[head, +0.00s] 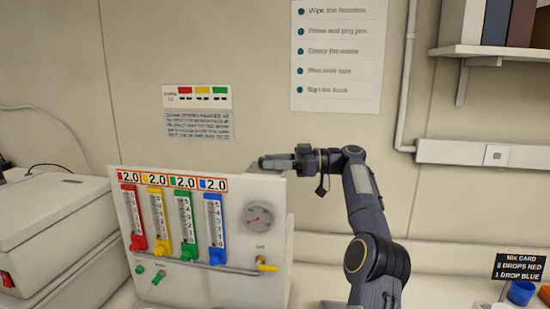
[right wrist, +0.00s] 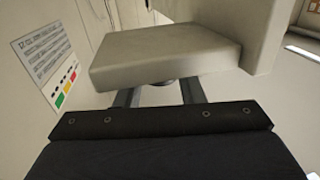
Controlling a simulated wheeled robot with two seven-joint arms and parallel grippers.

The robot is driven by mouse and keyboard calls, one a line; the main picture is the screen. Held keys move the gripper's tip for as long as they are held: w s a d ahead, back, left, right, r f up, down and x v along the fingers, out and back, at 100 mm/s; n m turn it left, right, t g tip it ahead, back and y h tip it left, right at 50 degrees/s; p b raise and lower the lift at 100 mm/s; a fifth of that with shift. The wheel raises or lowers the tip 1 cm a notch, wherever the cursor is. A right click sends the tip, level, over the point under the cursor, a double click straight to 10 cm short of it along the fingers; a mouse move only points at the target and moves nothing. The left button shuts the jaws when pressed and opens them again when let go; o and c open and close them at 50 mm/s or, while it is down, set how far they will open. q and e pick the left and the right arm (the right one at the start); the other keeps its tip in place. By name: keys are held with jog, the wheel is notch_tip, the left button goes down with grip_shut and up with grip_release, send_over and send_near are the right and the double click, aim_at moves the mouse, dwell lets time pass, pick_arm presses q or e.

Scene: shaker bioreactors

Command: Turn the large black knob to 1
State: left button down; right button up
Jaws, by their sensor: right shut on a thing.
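My right gripper (head: 268,163) is at the top right edge of the white flowmeter panel (head: 245,190), with its arm coming in from the right. In the right wrist view its two fingers (right wrist: 157,95) reach under a pale block (right wrist: 165,55). A dark round piece (right wrist: 163,83) shows between the fingers, mostly hidden by the block. It looks like the large black knob, and the gripper is shut on it. No scale or number on it can be read. In the head view the knob cannot be made out. My left gripper is not in view.
The panel carries red, yellow, green and blue flowmeters with displays (head: 172,181) reading 2.0, and a round gauge (head: 258,216). A yellow valve (head: 266,264) is at its lower right. White equipment (head: 55,225) stands left. A wall shelf (head: 490,50) is at upper right.

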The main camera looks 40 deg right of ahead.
jog(key=shift+g, duration=0.3)
jog(key=o, duration=1)
jog(key=shift+r, duration=0.15)
